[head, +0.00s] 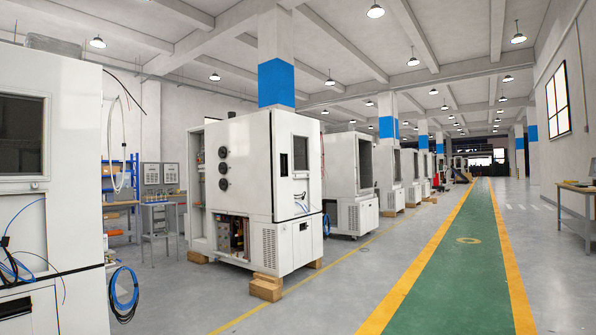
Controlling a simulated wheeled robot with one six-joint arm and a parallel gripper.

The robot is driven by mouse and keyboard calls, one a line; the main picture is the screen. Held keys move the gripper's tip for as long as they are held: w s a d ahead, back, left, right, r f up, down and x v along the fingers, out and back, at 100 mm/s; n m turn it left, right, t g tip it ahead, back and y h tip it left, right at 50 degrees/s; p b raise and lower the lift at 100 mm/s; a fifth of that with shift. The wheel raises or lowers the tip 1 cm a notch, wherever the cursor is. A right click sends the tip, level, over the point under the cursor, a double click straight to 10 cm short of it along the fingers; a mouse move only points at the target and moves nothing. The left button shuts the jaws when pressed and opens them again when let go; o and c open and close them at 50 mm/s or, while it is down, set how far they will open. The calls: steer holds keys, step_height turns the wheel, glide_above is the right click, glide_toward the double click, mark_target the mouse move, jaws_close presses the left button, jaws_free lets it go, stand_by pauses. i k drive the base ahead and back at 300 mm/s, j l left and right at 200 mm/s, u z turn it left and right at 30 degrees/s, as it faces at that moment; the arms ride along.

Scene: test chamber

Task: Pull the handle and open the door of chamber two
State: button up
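A row of white test chambers runs into the distance on the left of the aisle. The nearest chamber (75,130) is cut off by the left edge. The second one along (245,150) stands whole left of centre on wooden blocks, with its door (297,160) facing the aisle and looking shut. The door has a dark window and a small dark fitting (299,196) that may be its handle, too small to be sure. I can read no chamber numbers. My gripper is not in view.
A green walkway (450,270) with yellow borders is clear down the aisle. Wooden blocks (266,287) jut from under the second chamber. Blue hoses (123,295) hang by the nearest chamber. A workbench (575,190) stands at the right edge. Grey floor between chambers and walkway is free.

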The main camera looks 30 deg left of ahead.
mark_target(300, 196)
steer(key=i+j+u, duration=0.8)
steer(key=i, duration=0.75)
steer(key=i+u, duration=0.3)
steer(key=i, duration=2.75)
steer(key=i+z, duration=0.1)
steer(key=i, duration=0.4)
steer(key=i+j, duration=0.1)
steer(key=i, duration=0.45)
steer(key=i+j+z, duration=0.15)
steer(key=i, duration=0.35)
steer(key=i+z, duration=0.1)
steer(key=i, duration=0.4)
